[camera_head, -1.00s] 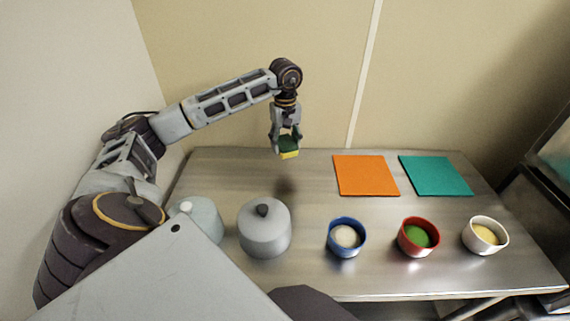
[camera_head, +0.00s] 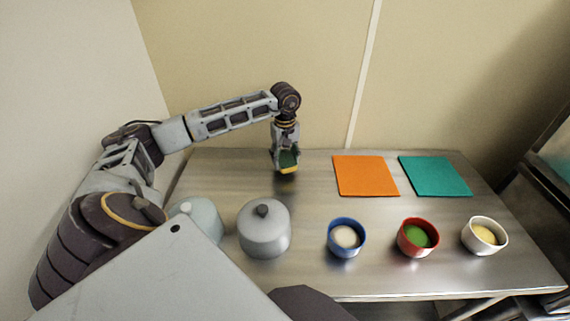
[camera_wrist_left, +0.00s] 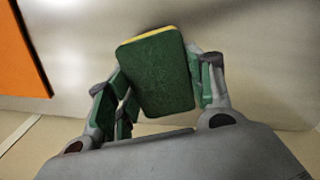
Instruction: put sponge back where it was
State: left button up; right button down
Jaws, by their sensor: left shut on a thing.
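The sponge (camera_head: 288,161) is green with a yellow layer. My left gripper (camera_head: 287,163) is shut on it, low over the back left part of the steel table. I cannot tell whether the sponge touches the table. In the left wrist view, the sponge (camera_wrist_left: 158,75) sits tilted between the two fingers of the gripper (camera_wrist_left: 155,85), green face to the camera and yellow edge at the top. An orange mat (camera_head: 365,176) and a teal mat (camera_head: 435,176) lie to the right of the gripper. My right gripper is not in view.
A grey lidded pot (camera_head: 264,232) and a pale lidded pot (camera_head: 205,217) stand at the front left. A blue bowl (camera_head: 346,253), a red bowl (camera_head: 404,247) and a white bowl (camera_head: 487,248) stand along the front of the table (camera_head: 300,205). A wall closes the back.

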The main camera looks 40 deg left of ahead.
aim_at(285, 157)
pick_arm(q)
notch_tip(285, 157, down, 2)
jog(key=shift+f, duration=0.35)
jog(key=o, duration=0.9)
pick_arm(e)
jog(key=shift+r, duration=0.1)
pick_arm(q)
notch_tip(285, 157, up, 10)
jog(key=shift+r, duration=1.05)
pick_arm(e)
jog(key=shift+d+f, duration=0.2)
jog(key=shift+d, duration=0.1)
